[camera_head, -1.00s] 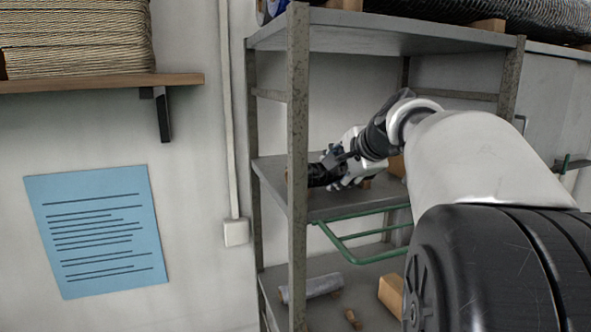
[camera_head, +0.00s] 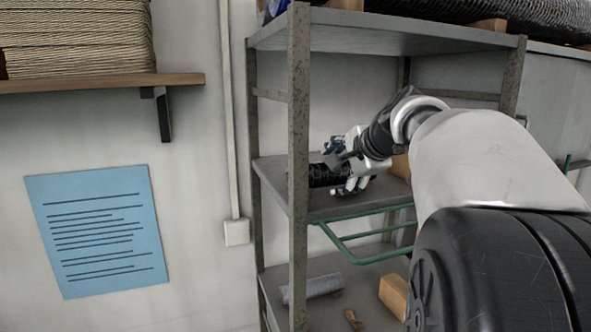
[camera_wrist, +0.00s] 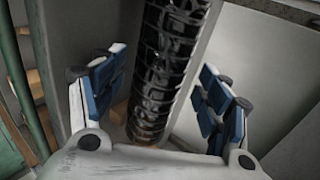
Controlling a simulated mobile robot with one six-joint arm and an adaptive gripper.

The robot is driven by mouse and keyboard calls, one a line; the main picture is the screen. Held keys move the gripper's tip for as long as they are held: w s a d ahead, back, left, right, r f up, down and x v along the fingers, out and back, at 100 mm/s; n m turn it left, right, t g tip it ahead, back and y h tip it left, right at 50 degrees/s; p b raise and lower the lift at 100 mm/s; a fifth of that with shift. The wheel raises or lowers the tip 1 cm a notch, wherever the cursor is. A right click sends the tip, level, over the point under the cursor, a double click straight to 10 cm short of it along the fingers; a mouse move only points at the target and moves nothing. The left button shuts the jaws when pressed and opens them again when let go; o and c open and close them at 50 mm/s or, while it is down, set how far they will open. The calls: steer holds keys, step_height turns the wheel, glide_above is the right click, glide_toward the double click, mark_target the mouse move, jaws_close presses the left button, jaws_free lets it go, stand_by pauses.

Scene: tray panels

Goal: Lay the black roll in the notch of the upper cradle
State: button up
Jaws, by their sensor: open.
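The black roll (camera_head: 322,178), shiny and wrapped, lies roughly level at the middle shelf, partly behind the rack's front post. In the wrist view the roll (camera_wrist: 168,62) runs between two blue-padded fingers, with a visible gap on each side. My gripper (camera_head: 341,169) is open around the roll's right part, one finger above and one below in the head view. A bit of brown wood (camera_wrist: 119,111) shows beside the roll's near end, perhaps part of the upper cradle. The notch is hidden, so I cannot tell whether the roll sits in it.
The grey rack has a rusty front post (camera_head: 298,130) close to the roll and a top shelf (camera_head: 390,38) above. A green rail (camera_head: 350,262) hangs below the middle shelf. A grey roll (camera_head: 312,287) and a wooden block (camera_head: 393,293) are on the lower shelf.

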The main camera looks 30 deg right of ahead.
steer(key=v, duration=1.1)
steer(key=shift+r, duration=0.2)
steer(key=shift+s+a, duration=0.1)
